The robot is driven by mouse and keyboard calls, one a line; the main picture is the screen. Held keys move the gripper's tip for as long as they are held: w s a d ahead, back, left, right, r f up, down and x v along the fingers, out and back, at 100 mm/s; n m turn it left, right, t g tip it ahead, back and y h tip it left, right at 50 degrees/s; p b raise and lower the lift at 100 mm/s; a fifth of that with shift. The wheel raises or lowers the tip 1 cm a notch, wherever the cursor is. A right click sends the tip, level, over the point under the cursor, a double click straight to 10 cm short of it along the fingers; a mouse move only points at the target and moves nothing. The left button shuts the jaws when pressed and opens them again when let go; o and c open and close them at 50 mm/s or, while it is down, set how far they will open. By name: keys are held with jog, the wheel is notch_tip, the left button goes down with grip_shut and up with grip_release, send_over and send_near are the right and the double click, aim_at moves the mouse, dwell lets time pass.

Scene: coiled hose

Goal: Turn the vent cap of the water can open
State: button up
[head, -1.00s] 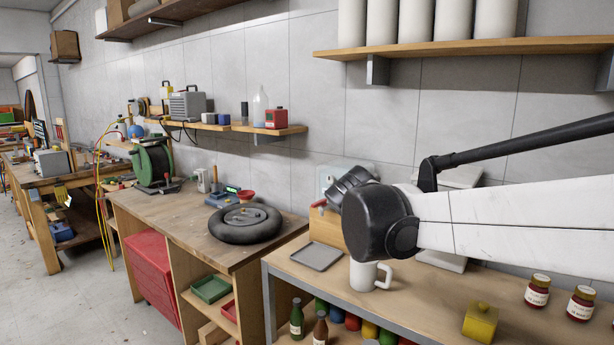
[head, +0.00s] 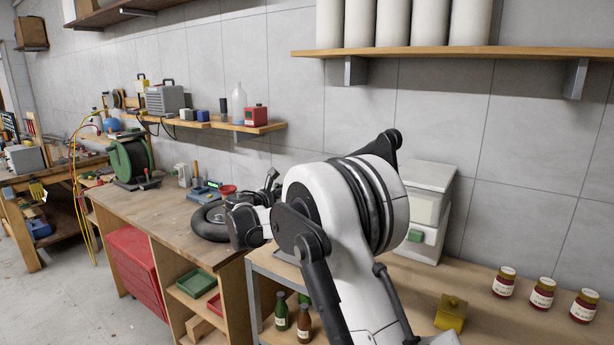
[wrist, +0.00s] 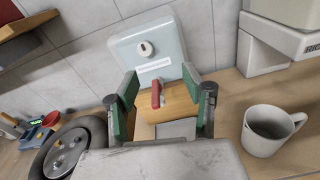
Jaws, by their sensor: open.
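In the wrist view a pale blue-grey, rounded body, which looks like the water can (wrist: 170,42), stands upright against the tiled wall. A round white cap with a dark mark (wrist: 146,49) is on its face, above a white label strip. My gripper (wrist: 160,82) is open, its green-padded fingers spread below and in front of the can, apart from the cap. Nothing is held. A red handle-like piece (wrist: 156,93) on a wooden box (wrist: 173,103) shows between the fingers. In the head view my gripper (head: 270,182) is partly seen, and my arm hides the can.
A white mug (wrist: 266,131) stands right of my gripper in the wrist view. A white appliance (head: 425,205) and several jars (head: 541,293) stand on the right bench. A wall shelf (head: 460,50) hangs above.

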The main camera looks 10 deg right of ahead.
jog(key=shift+n+t+h, duration=0.4)
jog(key=shift+n, duration=0.5)
jog(key=w+d+p, duration=0.1)
jog(key=w+d, duration=0.1)
jog(key=w, duration=0.2)
jog(key=w+d+p, duration=0.1)
jog(key=w+d, duration=0.1)
jog(key=w, duration=0.2)
jog(key=w+d+f+p, duration=0.1)
jog(key=w+d, duration=0.2)
jog(key=w, duration=0.1)
jog(key=shift+w, duration=0.1)
grip_shut()
